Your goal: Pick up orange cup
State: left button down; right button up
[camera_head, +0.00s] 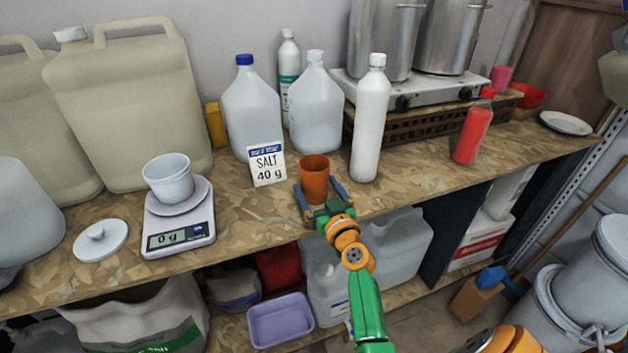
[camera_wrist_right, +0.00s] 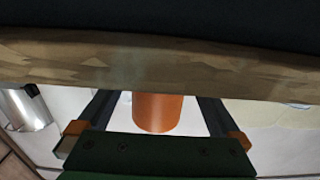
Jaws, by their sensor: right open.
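The orange cup (camera_head: 315,180) stands upright near the front edge of the wooden worktop, right of the salt card. My right gripper (camera_head: 317,186) reaches in from the front, with one blue finger on each side of the cup. The jaws are open, and I cannot tell whether either finger touches the cup. In the right wrist view the cup (camera_wrist_right: 157,112) shows between the two spread fingers of the gripper (camera_wrist_right: 158,98), with gaps on both sides. My left gripper is not in view.
A salt card (camera_head: 266,164) stands left of the cup, and a white bottle (camera_head: 371,120) stands close on its right. A scale (camera_head: 178,226) with a white cup (camera_head: 168,178) is further left. A red bottle (camera_head: 472,135) is at right. Worktop between the white and red bottles is clear.

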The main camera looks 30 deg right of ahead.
jog(key=shift+x, duration=1.05)
jog(key=c, duration=1.3)
